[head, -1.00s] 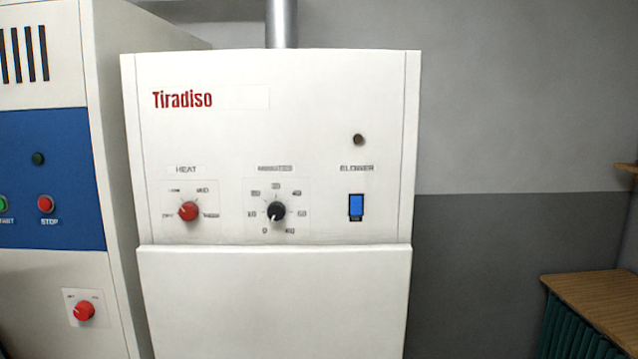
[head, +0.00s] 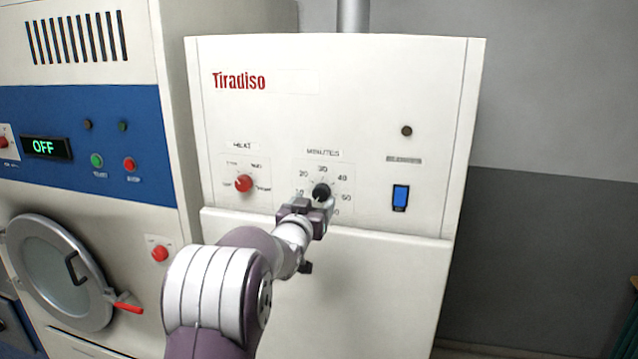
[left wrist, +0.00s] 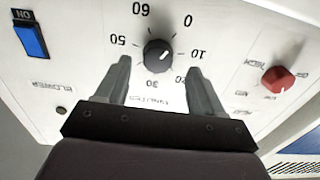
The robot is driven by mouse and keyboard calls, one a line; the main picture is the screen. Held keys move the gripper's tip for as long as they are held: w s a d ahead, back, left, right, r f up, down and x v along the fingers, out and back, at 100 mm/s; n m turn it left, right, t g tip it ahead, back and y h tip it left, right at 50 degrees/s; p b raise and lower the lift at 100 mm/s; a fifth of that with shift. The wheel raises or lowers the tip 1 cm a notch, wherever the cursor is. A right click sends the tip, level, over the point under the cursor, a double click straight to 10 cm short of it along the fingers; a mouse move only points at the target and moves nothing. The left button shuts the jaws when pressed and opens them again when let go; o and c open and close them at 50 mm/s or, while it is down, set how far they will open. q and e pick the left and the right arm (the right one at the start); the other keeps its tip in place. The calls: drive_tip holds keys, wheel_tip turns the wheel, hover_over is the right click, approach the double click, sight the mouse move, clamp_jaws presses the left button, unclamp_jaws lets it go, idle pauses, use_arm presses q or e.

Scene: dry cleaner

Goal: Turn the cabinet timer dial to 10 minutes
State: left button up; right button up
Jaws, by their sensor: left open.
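The black timer dial (head: 321,192) is on the white cabinet panel under the label MINUTES, ringed by printed numbers. It also shows in the left wrist view (left wrist: 157,54), where the panel appears upside down. Its pale pointer mark seems to face the side of the 0 and 10 there; the exact setting is hard to read. My left gripper (head: 316,207) is just in front of and below the dial and covers some lower numbers. In the left wrist view its fingers (left wrist: 159,66) are open, one on each side of the dial, with gaps to it. My right gripper is out of view.
A red heat knob (head: 244,183) is left of the dial and a blue blower switch (head: 400,197) is to its right. A machine with a blue panel (head: 60,188) and a round door (head: 62,275) stands at the left.

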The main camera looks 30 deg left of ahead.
sight(320, 195)
use_arm(q)
drive_tip(key=w, duration=0.1)
drive_tip(key=w+p, duration=0.1)
drive_tip(key=w, duration=0.1)
drive_tip(key=shift+w+d+r, duration=0.2)
drive_tip(key=shift+d, duration=0.15)
drive_tip(key=shift+w+a+f, duration=0.1)
drive_tip(key=shift+a, duration=0.15)
drive_tip(key=shift+s+a, duration=0.4)
drive_tip(key=shift+a, duration=0.3)
drive_tip(key=shift+w+d, duration=0.25)
drive_tip(key=shift+d, duration=0.2)
drive_tip(key=c, duration=1.1)
drive_tip(key=shift+o, duration=0.2)
drive_tip(key=shift+a+f, duration=0.15)
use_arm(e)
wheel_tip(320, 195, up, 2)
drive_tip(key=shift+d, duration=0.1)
